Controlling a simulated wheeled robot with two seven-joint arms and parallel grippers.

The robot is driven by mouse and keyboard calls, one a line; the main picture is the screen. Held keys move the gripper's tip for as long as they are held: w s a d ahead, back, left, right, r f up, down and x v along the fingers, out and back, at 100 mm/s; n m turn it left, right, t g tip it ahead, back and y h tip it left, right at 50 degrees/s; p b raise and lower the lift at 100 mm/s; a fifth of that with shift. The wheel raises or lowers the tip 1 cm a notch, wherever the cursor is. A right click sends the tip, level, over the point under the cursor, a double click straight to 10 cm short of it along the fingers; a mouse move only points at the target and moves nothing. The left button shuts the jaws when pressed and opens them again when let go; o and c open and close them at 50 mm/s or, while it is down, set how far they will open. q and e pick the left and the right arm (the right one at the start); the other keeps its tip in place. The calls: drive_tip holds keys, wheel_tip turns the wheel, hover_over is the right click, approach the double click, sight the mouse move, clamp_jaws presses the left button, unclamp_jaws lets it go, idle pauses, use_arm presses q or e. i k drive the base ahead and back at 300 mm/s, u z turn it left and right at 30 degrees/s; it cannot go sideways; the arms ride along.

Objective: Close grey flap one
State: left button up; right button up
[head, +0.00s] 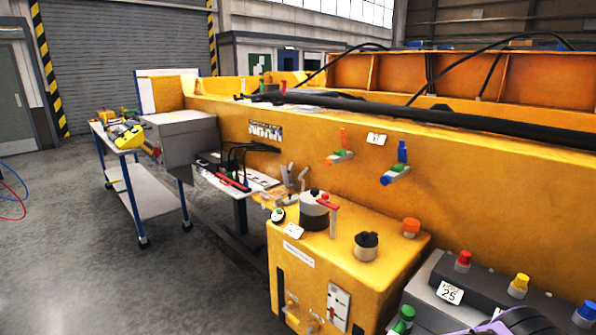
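No part marked as grey flap one can be made out. A grey box (180,137) stands at the left beside the yellow frame; I cannot tell whether any of its faces is a flap. A grey housing (440,300) with a label reading 25 sits at the bottom right, partly cut off by the picture edge. Small grey upright pieces (290,180) stand beside the yellow cabinet; their kind is unclear.
A long yellow casting (320,150) crosses the view, with coloured valve handles on its side. A yellow cabinet (310,252) with knobs stands in front. A cart (147,200) carrying tools stands left. Grey floor (60,250) is clear at left, except for hoses.

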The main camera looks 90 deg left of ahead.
sight(284, 173)
drive_tip(key=u, duration=2.65)
